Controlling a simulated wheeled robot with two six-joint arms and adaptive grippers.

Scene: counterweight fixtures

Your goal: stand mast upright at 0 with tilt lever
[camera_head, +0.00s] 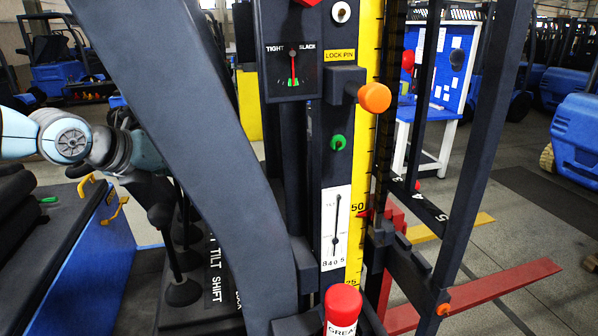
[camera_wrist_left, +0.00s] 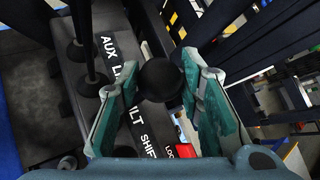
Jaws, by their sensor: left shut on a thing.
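My left gripper (camera_wrist_left: 165,82) is shut on a round black lever knob (camera_wrist_left: 160,78), with a teal finger on each side. The knob stands over the TILT label (camera_wrist_left: 135,110) and partly hides it. In the head view my left arm (camera_head: 70,137) reaches in from the left to the levers, and its fingertips are hard to make out. The tilt gauge (camera_head: 336,227) is a white plate with a thin dark needle that hangs close to vertical, near the 4 and 0 marks; its exact reading is too small to tell. The mast (camera_head: 362,120) carries a yellow scale strip. My right gripper is not in view.
Other black levers (camera_wrist_left: 90,85) stand beside the held one. A slanted dark pillar (camera_head: 175,80) crosses the head view before the mast. An orange lock-pin knob (camera_head: 374,97), a tight/slack gauge (camera_head: 291,70) and a red-capped cylinder (camera_head: 343,305) are nearby.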

